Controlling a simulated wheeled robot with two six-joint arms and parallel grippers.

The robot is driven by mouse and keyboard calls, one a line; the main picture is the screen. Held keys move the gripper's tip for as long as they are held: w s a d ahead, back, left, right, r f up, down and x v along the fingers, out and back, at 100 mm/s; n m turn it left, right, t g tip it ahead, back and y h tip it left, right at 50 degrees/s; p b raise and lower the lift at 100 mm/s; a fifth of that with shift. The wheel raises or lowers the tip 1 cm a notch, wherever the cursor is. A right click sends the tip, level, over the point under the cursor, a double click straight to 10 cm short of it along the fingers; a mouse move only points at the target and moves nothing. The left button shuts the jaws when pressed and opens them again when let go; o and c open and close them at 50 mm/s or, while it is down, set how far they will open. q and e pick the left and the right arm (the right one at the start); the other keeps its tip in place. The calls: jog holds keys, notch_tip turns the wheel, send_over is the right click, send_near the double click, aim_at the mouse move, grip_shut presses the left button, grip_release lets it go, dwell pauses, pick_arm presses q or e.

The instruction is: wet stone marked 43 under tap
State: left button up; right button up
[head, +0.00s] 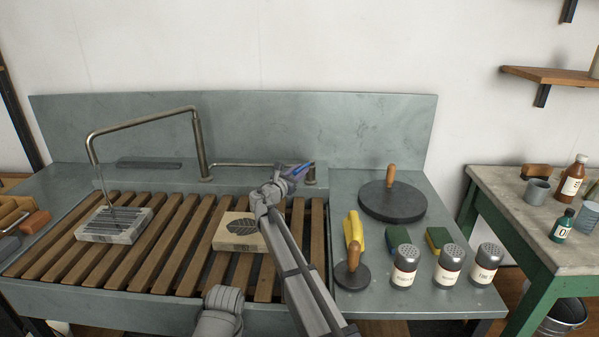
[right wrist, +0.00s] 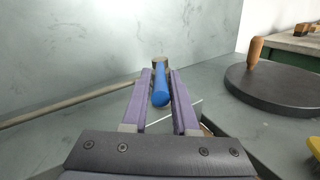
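One stone (head: 115,225), a grey block with dark lines on top, lies on the sink's slats at the left. A tan stone (head: 222,241) with a dark leaf drawing lies farther right. I can read no number on either. The bent tap (head: 140,119) hangs over the left stone, and a thin dark line runs from its spout to the stone, seemingly water. My right gripper (head: 304,169) is at the blue tap handle. In the right wrist view the blue handle (right wrist: 161,92) lies between the two fingers, with narrow gaps beside it. My left gripper is not in view.
A side table (head: 520,215) with bottles stands farther right. The backsplash (head: 290,120) rises behind the sink.

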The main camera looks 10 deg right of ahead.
jog(key=shift+o, duration=1.3)
jog(key=v, duration=0.8)
jog(key=shift+d, duration=0.1)
